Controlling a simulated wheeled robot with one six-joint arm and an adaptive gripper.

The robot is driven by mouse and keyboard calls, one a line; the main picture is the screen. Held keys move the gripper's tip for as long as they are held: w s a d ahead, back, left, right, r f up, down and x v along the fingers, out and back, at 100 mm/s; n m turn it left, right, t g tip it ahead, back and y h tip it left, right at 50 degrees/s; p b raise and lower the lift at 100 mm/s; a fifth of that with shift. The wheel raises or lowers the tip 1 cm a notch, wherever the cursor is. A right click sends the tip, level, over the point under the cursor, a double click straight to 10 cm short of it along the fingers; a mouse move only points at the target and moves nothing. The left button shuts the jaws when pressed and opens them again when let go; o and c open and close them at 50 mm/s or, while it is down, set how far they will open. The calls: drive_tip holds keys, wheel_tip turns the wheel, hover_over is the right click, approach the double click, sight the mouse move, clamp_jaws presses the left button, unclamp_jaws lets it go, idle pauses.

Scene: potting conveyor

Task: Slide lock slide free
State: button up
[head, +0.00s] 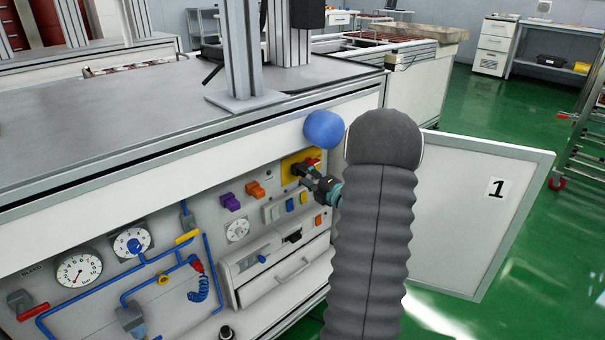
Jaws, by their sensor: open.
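A yellow plate (288,168) with a small red part (312,162) sits high on the right side of the grey control panel. It may carry the lock slide, but my gripper covers much of it. My gripper (303,174) is open right in front of this plate, with its fingers pointing at it. I cannot tell whether the fingers touch anything. My arm hides the area to the right of the plate.
Below are purple (231,201) and orange (255,189) switches, dials, blue pipes and a white drawer (290,274). An open panel door (470,210) marked 1 stands right of my arm. The grey worktop (120,120) overhangs the panel. Green floor lies beyond.

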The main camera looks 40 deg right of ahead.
drive_tip(key=shift+w, duration=0.75)
clamp_jaws()
